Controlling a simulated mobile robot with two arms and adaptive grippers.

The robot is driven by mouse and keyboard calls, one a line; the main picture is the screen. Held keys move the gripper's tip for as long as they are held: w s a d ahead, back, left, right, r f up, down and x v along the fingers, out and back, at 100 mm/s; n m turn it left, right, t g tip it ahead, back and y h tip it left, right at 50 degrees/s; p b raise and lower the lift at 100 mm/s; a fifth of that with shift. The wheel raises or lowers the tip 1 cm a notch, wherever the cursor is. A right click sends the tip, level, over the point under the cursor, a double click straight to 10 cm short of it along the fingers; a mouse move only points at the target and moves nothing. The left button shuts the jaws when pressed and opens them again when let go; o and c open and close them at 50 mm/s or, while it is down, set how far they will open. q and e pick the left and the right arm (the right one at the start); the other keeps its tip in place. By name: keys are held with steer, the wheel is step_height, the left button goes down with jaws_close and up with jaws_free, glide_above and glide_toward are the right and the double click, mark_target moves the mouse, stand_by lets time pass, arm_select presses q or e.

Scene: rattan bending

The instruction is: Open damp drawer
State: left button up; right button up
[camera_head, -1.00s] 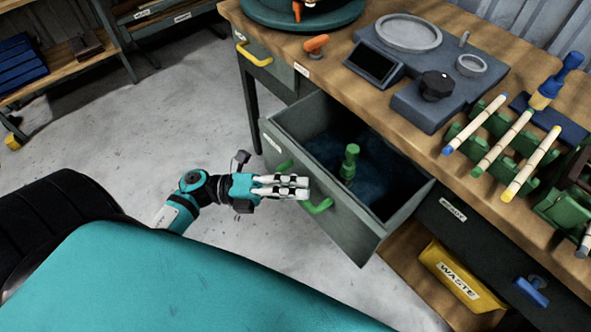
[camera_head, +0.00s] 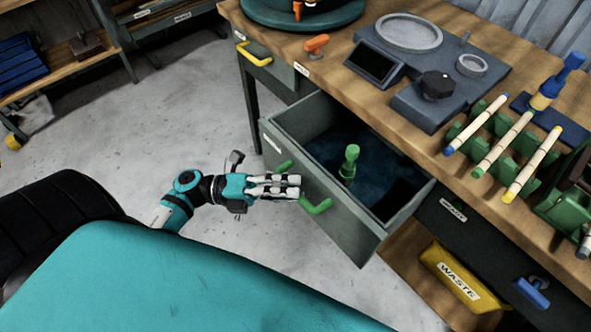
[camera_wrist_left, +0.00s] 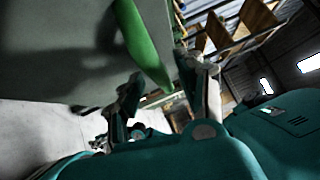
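The damp drawer (camera_head: 325,208), grey with a white label, stands pulled well out from the bench. Its green handle (camera_head: 317,207) is on the front panel, its middle hidden behind my left gripper (camera_head: 298,187). In the left wrist view the green handle (camera_wrist_left: 140,42) lies just beyond and partly between the spread fingertips of my left gripper (camera_wrist_left: 160,70). The gripper looks open and holds nothing; I cannot tell whether it touches the handle. Inside the drawer are dark blue cloth-like material (camera_head: 330,155) and a green-topped tool (camera_head: 350,163). My right gripper is out of view.
The wooden bench top (camera_head: 500,35) carries a grey device (camera_head: 430,75) and a green rack with pale rods (camera_head: 517,140). A yellow-handled drawer (camera_head: 255,55) is shut at left. A yellow waste bin (camera_head: 455,280) sits below.

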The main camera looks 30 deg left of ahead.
arm_select(q)
steer(key=v, duration=1)
steer(key=shift+a, duration=0.3)
steer(key=shift+f, duration=0.1)
